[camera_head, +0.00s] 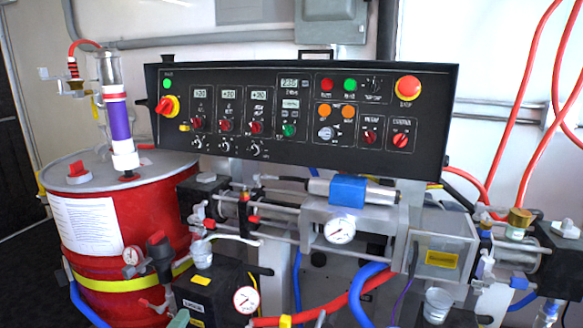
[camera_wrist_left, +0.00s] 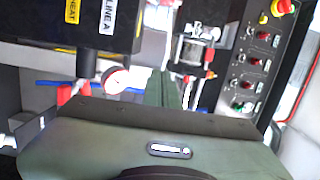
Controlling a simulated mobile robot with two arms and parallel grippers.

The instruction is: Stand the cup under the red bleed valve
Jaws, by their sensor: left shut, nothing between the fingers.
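A small silvery cup-shaped vessel (camera_head: 201,254) sits on top of the black block at lower left, just below a small valve fitting (camera_head: 208,224). A second clear cup-shaped vessel (camera_head: 437,305) is at lower right. I cannot tell which is the task's cup. A small red-handled part (camera_head: 251,219) by the left pump fittings may be the red bleed valve; I cannot be sure. The tip of my green left gripper (camera_head: 179,319) shows at the bottom edge, below the black block. In the left wrist view its fingers (camera_wrist_left: 172,92) are shut and empty. My right gripper is not in view.
A black control panel (camera_head: 300,165) spans the middle. A red drum (camera_head: 135,205) stands at left. The black block (camera_head: 215,290) carries a gauge (camera_head: 246,299); a LINE A label (camera_wrist_left: 107,14) shows in the wrist view. Red and blue hoses (camera_head: 370,290) crowd the lower middle.

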